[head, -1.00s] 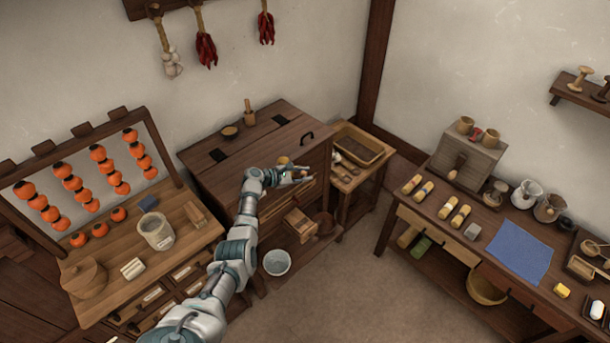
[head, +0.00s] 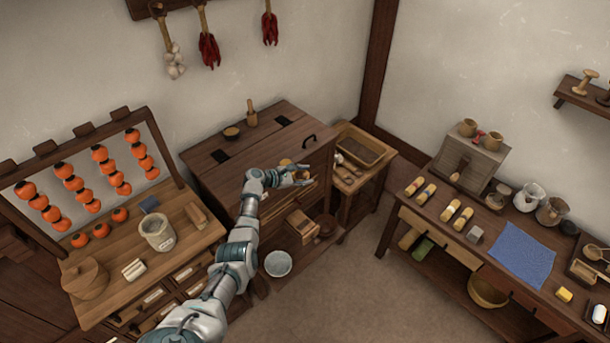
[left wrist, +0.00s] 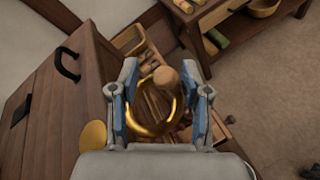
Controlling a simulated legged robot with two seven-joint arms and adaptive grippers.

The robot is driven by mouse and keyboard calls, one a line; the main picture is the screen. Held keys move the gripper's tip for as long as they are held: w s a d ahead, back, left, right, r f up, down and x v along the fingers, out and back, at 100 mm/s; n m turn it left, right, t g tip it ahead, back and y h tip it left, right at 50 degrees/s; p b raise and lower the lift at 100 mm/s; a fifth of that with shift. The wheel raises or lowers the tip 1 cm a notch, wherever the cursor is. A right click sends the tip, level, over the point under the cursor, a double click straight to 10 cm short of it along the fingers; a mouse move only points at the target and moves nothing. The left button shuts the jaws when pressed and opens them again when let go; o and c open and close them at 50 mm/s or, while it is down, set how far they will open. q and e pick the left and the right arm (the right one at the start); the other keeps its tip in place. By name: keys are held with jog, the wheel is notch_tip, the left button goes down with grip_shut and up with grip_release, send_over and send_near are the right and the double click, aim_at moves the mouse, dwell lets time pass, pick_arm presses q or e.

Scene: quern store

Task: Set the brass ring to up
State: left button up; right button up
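The brass ring (left wrist: 150,131) shows in the left wrist view as a shiny gold loop between the fingers of my left gripper (left wrist: 160,98). A round wooden knob (left wrist: 166,77) overlaps the ring's upper part. The blue-padded fingers stand wide apart on either side of the ring, and I see no clear grip on it. In the head view my left gripper (head: 304,176) is at the front of the dark wooden chest (head: 225,176), where the ring itself is hidden or too small to make out. My right gripper is not in view.
A yellow disc (left wrist: 93,140) sits left of the left finger. A black handle (head: 308,140) is on the chest's edge. Below the gripper is a small wooden box-like drawer (head: 302,225), with a pale bowl (head: 278,263) nearby. Open floor (head: 350,290) lies in front.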

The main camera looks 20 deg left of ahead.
pick_arm(q)
jog(key=shift+d, duration=0.1)
jog(key=v, duration=1.2)
jog(key=shift+f, duration=0.1)
